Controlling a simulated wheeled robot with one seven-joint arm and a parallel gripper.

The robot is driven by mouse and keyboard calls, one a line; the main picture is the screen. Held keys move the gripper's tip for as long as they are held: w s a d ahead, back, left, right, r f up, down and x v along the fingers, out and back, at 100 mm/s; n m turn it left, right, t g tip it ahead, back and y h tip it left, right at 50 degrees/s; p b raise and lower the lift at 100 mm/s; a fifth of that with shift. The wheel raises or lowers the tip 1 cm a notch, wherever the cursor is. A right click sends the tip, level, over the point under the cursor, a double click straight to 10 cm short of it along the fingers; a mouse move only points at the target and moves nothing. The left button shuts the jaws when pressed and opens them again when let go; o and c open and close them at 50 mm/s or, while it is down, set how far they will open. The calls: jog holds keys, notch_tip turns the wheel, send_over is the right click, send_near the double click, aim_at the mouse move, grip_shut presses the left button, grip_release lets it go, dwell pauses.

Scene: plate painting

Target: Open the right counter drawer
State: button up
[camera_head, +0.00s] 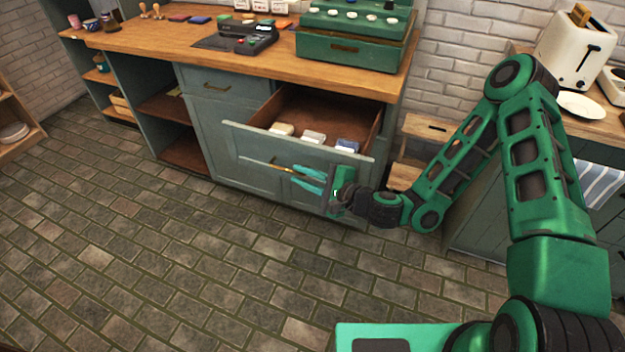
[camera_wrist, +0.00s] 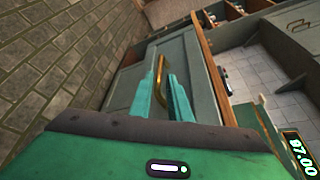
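The right counter drawer (camera_head: 225,137) is pulled well out of the counter. Its wooden interior shows, with two pale blocks and a blue one inside. Its brass handle (camera_head: 262,163) is on the front panel; in the wrist view the handle (camera_wrist: 161,70) runs between my teal fingers. My gripper (camera_head: 294,174) is in front of the drawer panel, at the right end of the handle. Its two fingers look apart, one on each side of the bar, with a gap between them. In the wrist view my gripper (camera_wrist: 165,85) partly covers the handle's near end; firm contact cannot be seen.
The wooden countertop (camera_head: 150,50) carries a green machine (camera_head: 350,52) and a dark card terminal (camera_head: 250,38). A closed left drawer (camera_head: 217,84) is beside the open one. A wooden step stool (camera_head: 428,128) stands at the right. The tiled floor (camera_head: 150,260) in front is clear.

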jog(key=v, duration=0.4)
jog(key=shift+s+d, duration=0.15)
jog(key=shift+d, duration=0.05)
dwell(0.3)
jog(key=s+d+r+n+g+h, duration=0.1)
jog(key=s+d+n+g+h, duration=0.25)
jog(key=d, duration=0.55)
jog(key=s+d+r+n+g+h, duration=0.1)
jog(key=s+d+n+g+h, duration=0.15)
jog(key=d+n, duration=0.45)
jog(key=s+d+r+n+g+h, duration=0.1)
jog(key=s+d+n+g+h, duration=0.2)
jog(key=d, duration=0.7)
jog(key=s+d+r+m+h, duration=0.1)
jog(key=s+d+r+m, duration=0.2)
jog(key=s+d+r, duration=0.4)
jog(key=s+d+r+m+h, duration=0.2)
jog(key=s+d+r, duration=0.6)
jog(key=s, duration=0.4)
jog(key=shift+d+m, duration=0.45)
jog(key=shift+d, duration=0.15)
